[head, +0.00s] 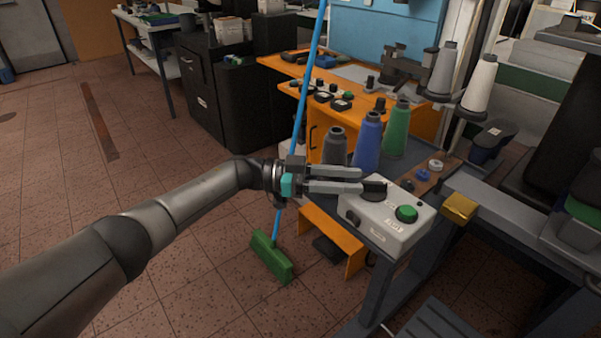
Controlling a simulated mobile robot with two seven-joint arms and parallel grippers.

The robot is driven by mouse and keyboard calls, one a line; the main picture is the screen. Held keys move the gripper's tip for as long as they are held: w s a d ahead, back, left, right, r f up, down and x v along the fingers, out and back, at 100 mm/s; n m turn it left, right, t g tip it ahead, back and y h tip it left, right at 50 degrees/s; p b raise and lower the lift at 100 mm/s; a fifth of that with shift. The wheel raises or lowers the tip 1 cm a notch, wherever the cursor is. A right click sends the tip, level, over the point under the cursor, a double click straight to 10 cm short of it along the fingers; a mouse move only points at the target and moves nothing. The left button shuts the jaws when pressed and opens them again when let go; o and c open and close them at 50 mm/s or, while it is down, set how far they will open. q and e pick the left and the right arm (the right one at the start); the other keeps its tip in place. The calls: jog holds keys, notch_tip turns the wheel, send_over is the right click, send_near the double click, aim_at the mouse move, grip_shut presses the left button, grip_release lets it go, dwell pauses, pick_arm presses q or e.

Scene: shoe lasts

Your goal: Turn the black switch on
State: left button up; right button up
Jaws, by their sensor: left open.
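A white control box (386,235) sits on the grey bench at centre right. It has a green round button (406,213) on top and a black part, seemingly a switch (374,195), behind and left of it. A small dark knob (353,217) shows on the box's left side. My left gripper (373,179) is open and empty, its fingers pointing right. The nearer finger ends over the back of the box and partly hides the black part; I cannot tell whether it touches. The switch position cannot be made out. My right gripper is not in view.
Grey, blue (367,143) and green (397,130) thread cones stand behind the box. A blue pole with a green broom head (271,258) stands behind my left wrist. A yellow block (459,207) lies on the grey machine bed right of the box.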

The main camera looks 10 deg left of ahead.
pick_arm(q)
jog(key=s+a, duration=0.2)
jog(key=a, duration=1.1)
jog(key=shift+f, duration=0.3)
jog(key=shift+o, duration=0.2)
